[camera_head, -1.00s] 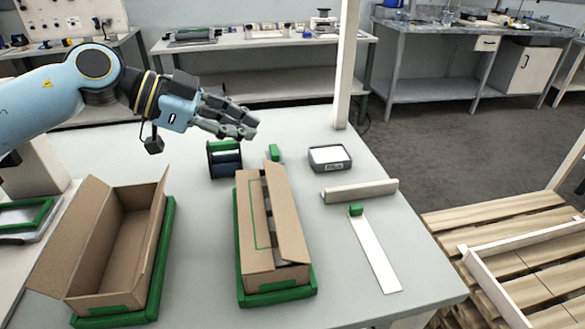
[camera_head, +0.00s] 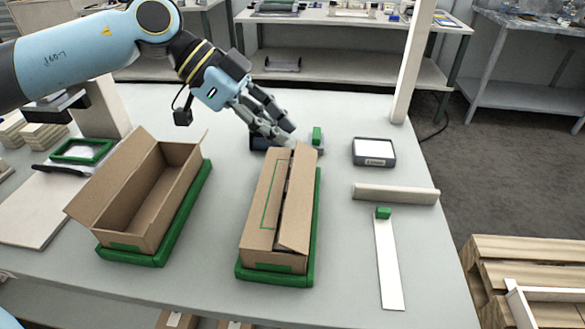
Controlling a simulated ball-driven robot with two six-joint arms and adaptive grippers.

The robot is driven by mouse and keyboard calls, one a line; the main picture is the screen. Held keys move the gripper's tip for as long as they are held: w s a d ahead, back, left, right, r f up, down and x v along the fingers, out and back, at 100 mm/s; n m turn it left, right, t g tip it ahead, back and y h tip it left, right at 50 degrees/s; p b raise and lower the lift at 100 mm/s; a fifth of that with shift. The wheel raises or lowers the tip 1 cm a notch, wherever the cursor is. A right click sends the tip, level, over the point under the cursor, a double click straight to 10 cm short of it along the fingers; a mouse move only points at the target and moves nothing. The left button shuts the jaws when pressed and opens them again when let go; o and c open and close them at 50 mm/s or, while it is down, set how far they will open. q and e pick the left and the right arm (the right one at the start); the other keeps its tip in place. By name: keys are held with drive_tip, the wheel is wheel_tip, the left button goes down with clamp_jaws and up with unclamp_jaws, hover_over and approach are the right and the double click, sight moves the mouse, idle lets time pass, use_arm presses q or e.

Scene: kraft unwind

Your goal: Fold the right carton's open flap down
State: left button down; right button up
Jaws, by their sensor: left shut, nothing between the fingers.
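The right carton (camera_head: 262,250) stands in a green tray (camera_head: 317,215) in the middle of the table. Its left flap (camera_head: 265,205) lies down over the top. Its right flap (camera_head: 301,200) is raised and tilted, with a dark narrow gap between the two. My left gripper (camera_head: 285,142) is shut and empty, pointing down at the far end of the right carton. Its fingertips are close to the far edge of the flaps; I cannot tell whether they touch. My right gripper is not in view.
An open empty carton (camera_head: 150,215) stands in a green tray to the left. A grey box with white content (camera_head: 373,151), a pale bar (camera_head: 396,194) and a white strip (camera_head: 388,262) lie at right. A white post (camera_head: 414,65) rises behind. A wooden pallet (camera_head: 535,262) stands off the table.

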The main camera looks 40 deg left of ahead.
sight(291, 183)
use_arm(q)
drive_tip(key=x, duration=0.6)
drive_tip(key=shift+r, duration=0.1)
drive_tip(key=f, duration=0.2)
drive_tip(key=s+a+f, duration=0.1)
drive_tip(key=shift+a, duration=0.1)
drive_tip(key=shift+s+a+f, duration=0.1)
drive_tip(key=shift+a+f, duration=0.15)
drive_tip(key=shift+f, duration=0.1)
drive_tip(key=shift+d, duration=0.1)
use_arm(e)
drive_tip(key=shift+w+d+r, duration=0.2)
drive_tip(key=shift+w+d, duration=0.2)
